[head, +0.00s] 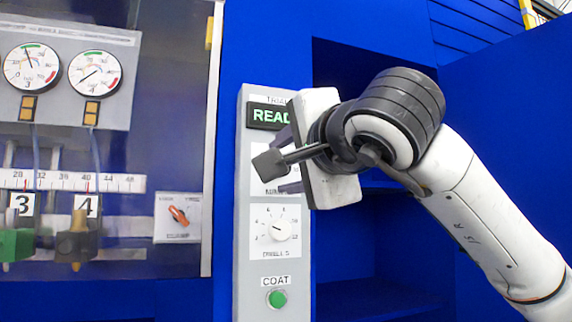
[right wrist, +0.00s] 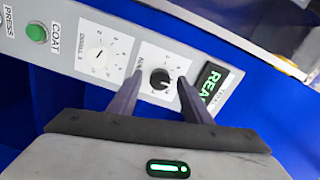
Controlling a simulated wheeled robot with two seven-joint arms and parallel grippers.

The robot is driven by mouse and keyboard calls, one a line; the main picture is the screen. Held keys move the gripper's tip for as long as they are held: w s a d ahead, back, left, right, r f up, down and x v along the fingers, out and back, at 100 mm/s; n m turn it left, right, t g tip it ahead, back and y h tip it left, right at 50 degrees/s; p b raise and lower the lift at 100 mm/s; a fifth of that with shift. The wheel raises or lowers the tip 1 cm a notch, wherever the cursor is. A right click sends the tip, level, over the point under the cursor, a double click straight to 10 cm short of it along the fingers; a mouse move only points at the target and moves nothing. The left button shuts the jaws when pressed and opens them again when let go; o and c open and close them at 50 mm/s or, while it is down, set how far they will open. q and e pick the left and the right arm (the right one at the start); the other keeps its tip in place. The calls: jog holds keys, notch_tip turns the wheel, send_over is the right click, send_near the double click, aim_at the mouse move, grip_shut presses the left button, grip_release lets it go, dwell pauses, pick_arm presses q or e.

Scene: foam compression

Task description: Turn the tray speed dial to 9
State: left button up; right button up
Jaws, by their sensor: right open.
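The upright grey control panel (head: 242,225) carries two dials. The upper dial has a black knob (right wrist: 160,78) on a white scale plate; my right gripper mostly hides it in the head view. The lower dial has a white knob (head: 281,230), which also shows in the right wrist view (right wrist: 97,56). I cannot read which label says tray speed. My right gripper (right wrist: 160,77) is open, its two fingers on either side of the black knob in that view. Whether they touch it or reach around it, I cannot tell. In the head view this gripper (head: 282,163) is in front of the panel's upper half. My left gripper is not in view.
A lit green display (head: 267,116) sits above the dials, partly covered by my gripper. A green button (head: 277,298) marked COAT is below them. Left are a glazed cabinet with two gauges (head: 31,67) and an orange switch (head: 178,215). Blue walls surround the panel.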

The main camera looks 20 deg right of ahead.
jog(key=s, duration=1)
jog(key=shift+s+d, duration=0.15)
jog(key=shift+d, duration=0.05)
